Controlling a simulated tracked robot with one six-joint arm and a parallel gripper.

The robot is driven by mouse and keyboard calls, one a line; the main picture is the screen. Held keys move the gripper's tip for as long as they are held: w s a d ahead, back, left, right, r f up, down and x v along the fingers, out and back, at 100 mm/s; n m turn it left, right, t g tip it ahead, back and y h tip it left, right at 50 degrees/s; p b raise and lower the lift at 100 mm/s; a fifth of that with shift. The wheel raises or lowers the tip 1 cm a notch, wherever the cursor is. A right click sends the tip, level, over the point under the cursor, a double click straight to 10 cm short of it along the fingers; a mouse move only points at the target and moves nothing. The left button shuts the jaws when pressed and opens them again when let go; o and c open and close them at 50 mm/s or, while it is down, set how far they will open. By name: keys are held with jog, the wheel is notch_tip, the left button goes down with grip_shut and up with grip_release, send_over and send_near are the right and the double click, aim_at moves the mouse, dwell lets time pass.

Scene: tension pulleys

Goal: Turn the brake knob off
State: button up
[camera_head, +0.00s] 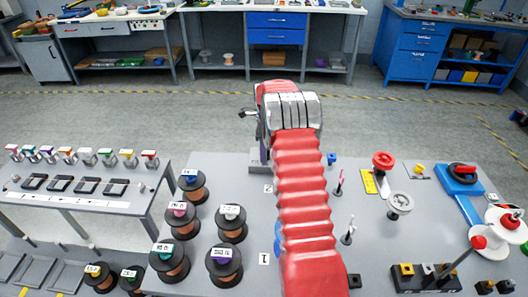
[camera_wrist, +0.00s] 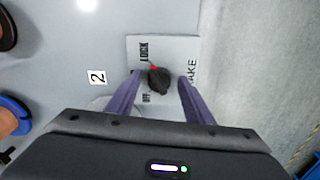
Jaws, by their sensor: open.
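The brake knob (camera_wrist: 158,80) is a small black knob with a red mark, on a light grey panel (camera_wrist: 175,47) in the wrist view. The panel carries black lettering, with "LOCK" and "OFF" legible and one word partly covered. The red mark is at the knob's upper left, towards "LOCK". My gripper (camera_wrist: 159,77) is open, with one purple finger on each side of the knob and visible gaps between. Whether a fingertip touches the panel I cannot tell. In the head view the panel (camera_head: 259,168) is mostly behind my red arm, and the knob is hidden.
Several wire spools (camera_head: 228,222) stand left of my arm on the grey table (camera_head: 355,257). A red handwheel (camera_head: 383,161), a grey wheel (camera_head: 400,202) and a blue lever device (camera_head: 459,180) are on the right. Floor lies beyond the table's far edge.

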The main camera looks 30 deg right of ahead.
jog(key=shift+c, duration=0.4)
jog(key=c, duration=0.9)
jog(key=shift+a, duration=0.25)
jog(key=shift+c, duration=0.2)
jog(key=shift+d, duration=0.2)
